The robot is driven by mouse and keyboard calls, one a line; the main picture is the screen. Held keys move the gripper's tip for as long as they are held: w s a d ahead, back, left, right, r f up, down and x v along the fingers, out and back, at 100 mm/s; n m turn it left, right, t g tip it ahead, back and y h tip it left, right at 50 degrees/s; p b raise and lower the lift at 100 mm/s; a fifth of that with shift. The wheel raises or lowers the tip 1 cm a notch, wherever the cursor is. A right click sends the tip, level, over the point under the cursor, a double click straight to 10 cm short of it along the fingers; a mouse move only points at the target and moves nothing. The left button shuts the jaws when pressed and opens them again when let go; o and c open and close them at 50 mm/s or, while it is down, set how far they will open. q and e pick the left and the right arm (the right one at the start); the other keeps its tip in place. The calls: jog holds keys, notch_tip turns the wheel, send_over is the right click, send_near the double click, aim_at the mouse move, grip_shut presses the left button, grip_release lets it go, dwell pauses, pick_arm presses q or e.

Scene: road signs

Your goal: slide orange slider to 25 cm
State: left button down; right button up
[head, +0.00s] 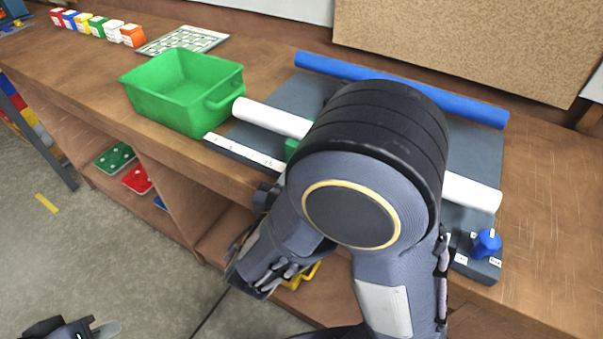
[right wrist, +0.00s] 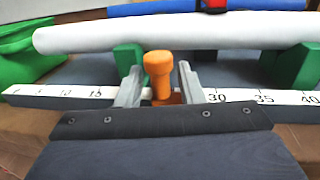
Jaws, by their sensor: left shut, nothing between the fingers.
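The orange slider (right wrist: 159,68) stands upright on the white scale (right wrist: 270,97) in the right wrist view, between the marks 15 and 30. The marks between these are hidden by the fingers and slider. My right gripper (right wrist: 158,83) is open, with one finger on each side of the slider and a narrow gap visible on both sides. In the head view my right arm hides the slider and right gripper; the left part of the scale (head: 243,151) shows. My left gripper (head: 104,329) is shut and empty at the bottom left, away from the bench.
A white tube (right wrist: 230,30) on green supports (right wrist: 130,58) lies behind the scale. A blue tube (head: 400,88) lies farther back. A green bin (head: 165,105) stands at the left end. A box with a blue knob (head: 487,242) is at the right.

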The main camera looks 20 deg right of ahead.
jog(key=v, duration=0.8)
jog(key=shift+b, duration=0.45)
